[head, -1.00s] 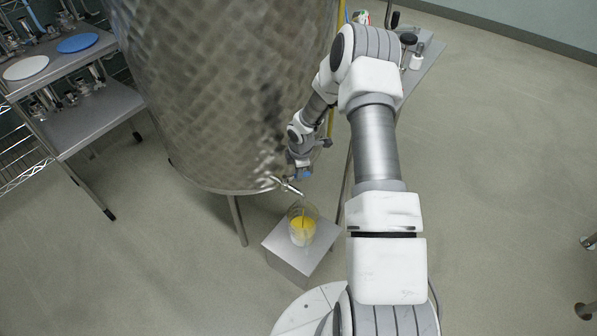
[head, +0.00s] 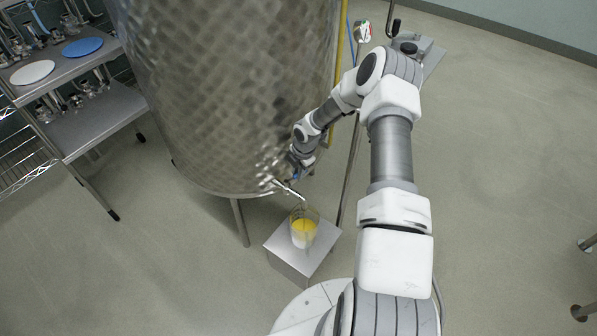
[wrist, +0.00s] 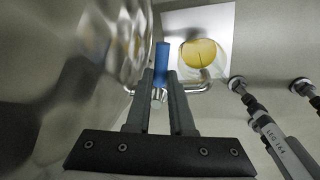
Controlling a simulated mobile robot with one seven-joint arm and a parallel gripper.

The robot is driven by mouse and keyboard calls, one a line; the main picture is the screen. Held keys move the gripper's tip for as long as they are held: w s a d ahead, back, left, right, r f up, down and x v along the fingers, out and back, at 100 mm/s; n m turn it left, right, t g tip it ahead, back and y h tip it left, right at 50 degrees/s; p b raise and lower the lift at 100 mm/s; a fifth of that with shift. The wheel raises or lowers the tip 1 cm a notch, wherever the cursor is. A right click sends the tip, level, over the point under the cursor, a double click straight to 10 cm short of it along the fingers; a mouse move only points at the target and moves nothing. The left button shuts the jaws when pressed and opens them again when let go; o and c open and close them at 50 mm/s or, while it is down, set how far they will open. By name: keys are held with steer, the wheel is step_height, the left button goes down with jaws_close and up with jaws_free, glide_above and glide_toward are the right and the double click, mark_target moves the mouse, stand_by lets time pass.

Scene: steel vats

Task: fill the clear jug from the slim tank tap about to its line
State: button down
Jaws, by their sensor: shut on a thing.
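The clear jug (head: 304,240) stands upright on a small steel stand below the tap, with yellow liquid in its lower part. The wrist view shows the yellow liquid (wrist: 203,54) from above; I cannot make out the jug's line. The slim tank (head: 222,90) is a tall steel vat with a mottled surface. Its tap (head: 287,188) sticks out low on the wall, with the spout above the jug. My gripper (wrist: 162,90) is shut on the blue tap handle (wrist: 162,60). In the head view my gripper (head: 297,172) is small beside the tap.
A steel shelf (head: 95,120) at left holds fittings, a white disc and a blue disc. A yellow upright tube (head: 339,60) runs beside the tank. The floor at right is mostly clear.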

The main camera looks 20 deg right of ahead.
steer(key=c, duration=0.8)
jaws_free()
steer(key=s+r+p, duration=0.1)
steer(key=r, duration=0.4)
steer(key=s+r+p, duration=0.1)
steer(key=r+p, duration=0.1)
steer(key=r, duration=0.4)
steer(key=s+d+r+p, duration=0.1)
steer(key=r, duration=0.5)
steer(key=shift+s, duration=0.1)
